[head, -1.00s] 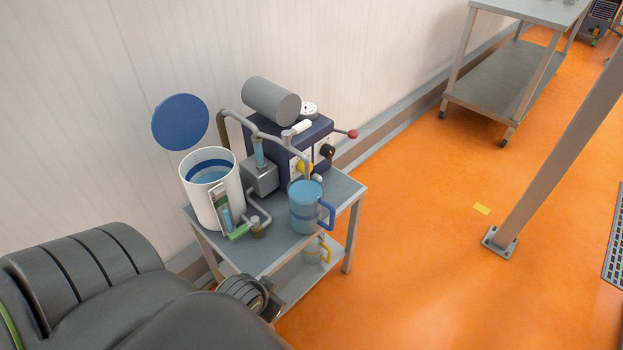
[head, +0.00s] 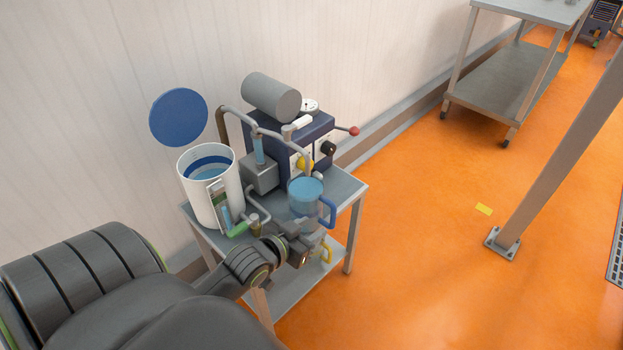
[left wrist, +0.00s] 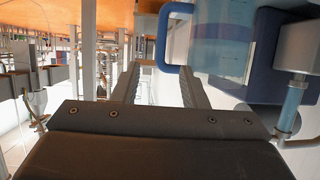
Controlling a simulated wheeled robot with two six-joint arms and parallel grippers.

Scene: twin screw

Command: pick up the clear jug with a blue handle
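The clear jug (head: 304,200) with a blue handle (head: 329,212) stands upright on the small metal table and looks light blue inside. Its handle faces right in the head view. My left gripper (head: 306,240) is just in front of the jug and covers its lower part. In the left wrist view the two fingers (left wrist: 160,72) are spread apart with nothing between them. There the blue handle (left wrist: 163,38) is just beyond the fingertips, and the jug's wall (left wrist: 218,45) is to the right. I cannot tell whether a finger touches the jug. My right gripper is not in view.
The metal table (head: 345,188) also holds a white cylinder vessel (head: 198,198) with a raised blue lid (head: 178,117) and a dark blue machine (head: 310,135) with pipes behind the jug.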

